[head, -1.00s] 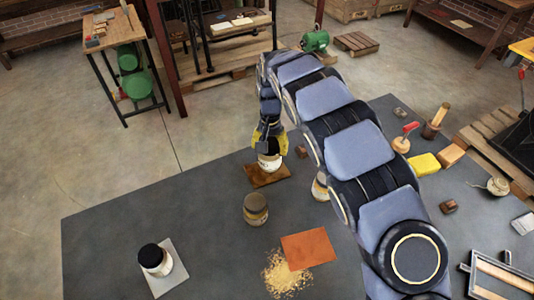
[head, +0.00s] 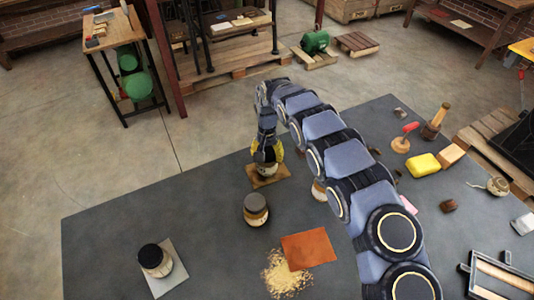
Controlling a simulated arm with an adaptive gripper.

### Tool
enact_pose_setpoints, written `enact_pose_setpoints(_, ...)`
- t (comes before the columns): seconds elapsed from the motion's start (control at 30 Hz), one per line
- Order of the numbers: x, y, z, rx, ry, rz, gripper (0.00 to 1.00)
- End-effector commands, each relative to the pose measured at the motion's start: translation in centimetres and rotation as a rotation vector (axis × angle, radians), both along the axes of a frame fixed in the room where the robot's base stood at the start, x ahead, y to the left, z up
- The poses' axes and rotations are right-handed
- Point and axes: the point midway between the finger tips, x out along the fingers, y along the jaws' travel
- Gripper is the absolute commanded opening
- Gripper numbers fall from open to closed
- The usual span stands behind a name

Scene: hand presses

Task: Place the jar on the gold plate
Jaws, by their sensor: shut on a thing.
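The gold plate (head: 263,183), a small brownish-gold square, lies near the far edge of the dark table. My gripper (head: 266,155), with yellow on its fingers, points down over it. It is shut on a jar (head: 265,170) with a pale body; the fingers hide its upper part. The jar is upright over the plate, at or very near its surface; I cannot tell whether it touches.
A dark-lidded jar (head: 256,209) stands nearer on the bare table. A black-lidded jar (head: 155,261) stands on a grey plate (head: 171,281). Another jar (head: 319,191) is partly hidden by my arm. An orange sheet (head: 309,248) and a sawdust pile (head: 286,275) lie in front.

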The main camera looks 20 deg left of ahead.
Motion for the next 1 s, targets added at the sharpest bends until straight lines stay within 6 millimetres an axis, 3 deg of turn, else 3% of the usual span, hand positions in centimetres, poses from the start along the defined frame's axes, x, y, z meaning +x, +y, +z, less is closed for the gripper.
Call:
enact_pose_setpoints(0.17, 0.0, 0.0, -0.2, 0.0, 0.0, 0.001, 0.22)
enact_pose_setpoints(0.2, 0.0, 0.0, -0.3, 0.0, 0.0, 0.001, 0.59)
enact_pose_setpoints(0.27, 0.0, 0.0, -0.2, 0.0, 0.0, 0.001, 0.84)
enact_pose_setpoints(0.73, 0.0, 0.0, 0.4, 0.0, 0.0, 0.001, 0.84)
enact_pose_setpoints(1.0, 0.0, 0.1, 4.5, 0.001, -0.003, 0.001, 0.84)
